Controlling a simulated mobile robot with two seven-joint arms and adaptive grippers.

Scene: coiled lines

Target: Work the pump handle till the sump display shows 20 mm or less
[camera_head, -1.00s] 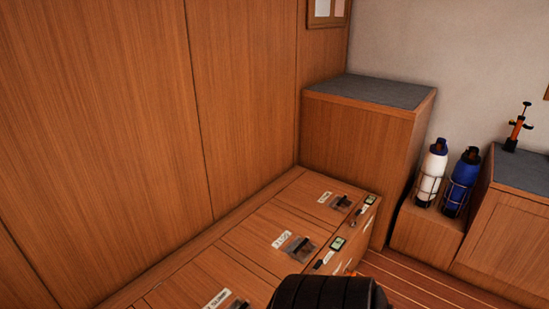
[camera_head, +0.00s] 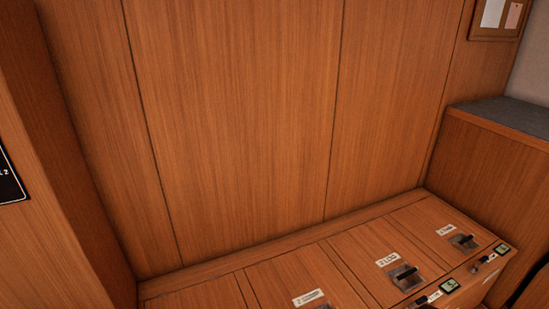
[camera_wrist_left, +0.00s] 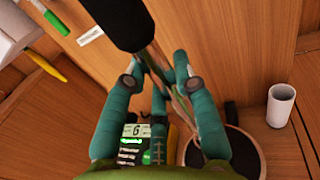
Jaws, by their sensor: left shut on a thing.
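In the left wrist view, my left gripper (camera_wrist_left: 160,82) has its teal fingers shut around the shaft of what looks like the pump handle (camera_wrist_left: 118,20). The handle has a thick black grip reaching up past the fingertips, and its lower end is hidden by the fingers. A small panel with a pale label and green lit text (camera_wrist_left: 130,150) shows low between the fingers. I cannot read it or tell whether it is the sump display. Neither gripper shows in the head view, and my right gripper is in no view.
In the left wrist view, a white cup (camera_wrist_left: 281,105) stands at right, near a dark round rim (camera_wrist_left: 255,152). A green pen (camera_wrist_left: 50,18) and yellow pen (camera_wrist_left: 46,66) are at left. The head view shows a wooden locker bench (camera_head: 290,270) with small displays (camera_head: 450,285), too small to read.

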